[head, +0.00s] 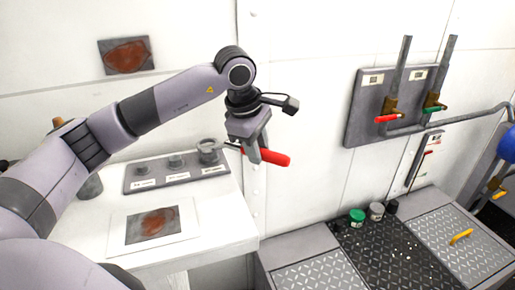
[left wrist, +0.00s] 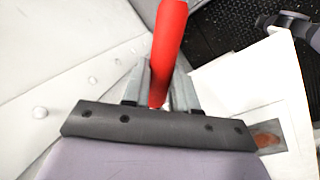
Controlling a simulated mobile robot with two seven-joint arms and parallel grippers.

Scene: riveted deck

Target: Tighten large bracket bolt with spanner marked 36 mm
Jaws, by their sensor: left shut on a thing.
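My left gripper (head: 254,150) is shut on a spanner with a red handle (head: 274,157). The handle sticks out to the right of the fingers. In the left wrist view the red handle (left wrist: 168,45) rises between the fingers. The spanner's metal end points left toward the large bolt (head: 208,150) at the right end of a grey bracket plate (head: 152,185). I cannot tell whether its ring is around the bolt or just beside it. Two smaller bolts (head: 176,160) stand further left. The size mark is not readable. My right gripper is not in the head view.
The bracket is on a white table (head: 225,222) with a rust-stained picture (head: 152,225). A grey wall panel (head: 362,105) holds red- and green-handled tools. Small jars (head: 357,217) stand on the deck (head: 390,250). The white wall (head: 300,80) is close behind the gripper.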

